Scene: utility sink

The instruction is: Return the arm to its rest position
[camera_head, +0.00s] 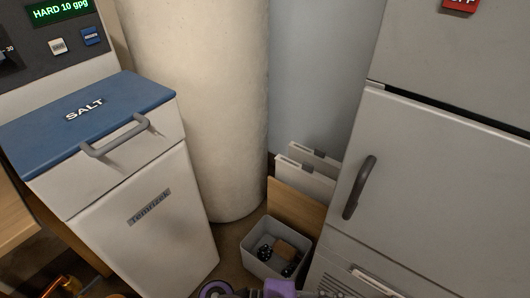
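Neither of my grippers can be made out in the head view. Purple and dark parts show at the bottom edge, cut off by the frame, and I cannot tell what they belong to. A salt cabinet (150,220) stands at the left, with its blue lid marked SALT (60,125) down and a grey handle (115,138) on its front. A grey cabinet (455,180) stands at the right, with its door shut and a dark handle (359,187).
A pale column (205,110) stands at the back between the two cabinets. A grey bin (259,267) with small dark items and a brown block sits on the floor, before upright panels (300,200). A control panel (55,45) is at the upper left.

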